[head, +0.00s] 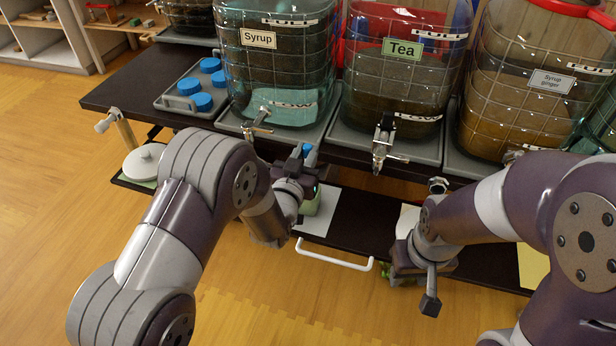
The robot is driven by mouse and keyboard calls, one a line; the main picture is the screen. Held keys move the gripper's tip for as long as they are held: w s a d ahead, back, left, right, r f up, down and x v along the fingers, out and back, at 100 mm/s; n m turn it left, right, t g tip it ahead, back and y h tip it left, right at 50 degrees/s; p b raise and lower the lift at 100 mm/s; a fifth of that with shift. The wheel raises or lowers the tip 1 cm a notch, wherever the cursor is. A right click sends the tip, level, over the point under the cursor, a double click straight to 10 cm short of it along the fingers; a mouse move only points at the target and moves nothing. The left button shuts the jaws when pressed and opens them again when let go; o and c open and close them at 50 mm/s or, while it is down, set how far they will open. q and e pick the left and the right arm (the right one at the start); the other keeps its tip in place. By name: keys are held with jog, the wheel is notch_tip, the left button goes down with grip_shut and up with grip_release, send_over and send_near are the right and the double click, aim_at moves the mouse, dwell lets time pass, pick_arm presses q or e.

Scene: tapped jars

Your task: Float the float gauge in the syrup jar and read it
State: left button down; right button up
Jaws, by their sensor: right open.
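The syrup jar (275,85) is a large clear gridded jar with a "Syrup" label, a lower "LOW" mark and a metal tap (257,120). It stands at the back, left of the tea jar. My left gripper (306,172) is below and in front of it, above the lower shelf. A pale green item (312,203) and a small blue piece (307,150) show at its jaws; whether it grips them is unclear. My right gripper (411,285) is open, pointing down near the shelf's front edge. I cannot make out the float gauge.
The tea jar (398,85) and ginger syrup jar (530,85) stand to the right, taps projecting forward. A grey tray (165,104) holds several blue-topped items. A white lidded item (145,160) sits at left. A white handle (335,260) juts from the shelf front. Floor at left is clear.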

pick_arm(q)
notch_tip(320, 180, up, 9)
jog(key=p, duration=0.6)
